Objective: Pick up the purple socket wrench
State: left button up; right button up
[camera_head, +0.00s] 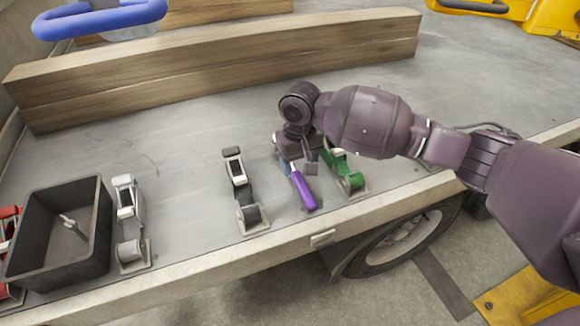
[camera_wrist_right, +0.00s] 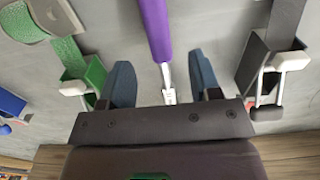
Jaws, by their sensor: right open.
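The purple socket wrench (camera_head: 303,190) lies on the grey trailer bed near its front edge, in the middle of the head view. In the right wrist view its purple handle (camera_wrist_right: 156,28) runs down from the top to a silver shaft between the two blue-grey fingers. My right gripper (camera_wrist_right: 167,82) is open, with one finger on each side of the shaft and a gap to both. In the head view my right gripper (camera_head: 297,165) is over the wrench's far end and partly hides it. My left gripper is not in view.
A green ratchet strap (camera_head: 350,178) lies just right of the wrench, and a black one (camera_head: 240,190) to its left. A white-grey strap (camera_head: 128,215) and a dark bin (camera_head: 100,225) are farther left. Wooden beams (camera_head: 220,65) lie behind; clear bed lies between.

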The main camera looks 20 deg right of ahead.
aim_at(297, 174)
jog(key=f, duration=0.1)
jog(key=f+b, duration=0.1)
jog(key=f, duration=0.1)
jog(key=f+b, duration=0.1)
jog(key=f, duration=0.1)
jog(key=shift+w+f, duration=0.25)
jog(key=shift+f+b, duration=0.15)
jog(key=shift+b, duration=0.15)
jog(key=shift+r, duration=0.25)
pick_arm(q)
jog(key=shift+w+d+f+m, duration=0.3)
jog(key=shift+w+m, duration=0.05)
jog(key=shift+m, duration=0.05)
pick_arm(e)
grip_shut()
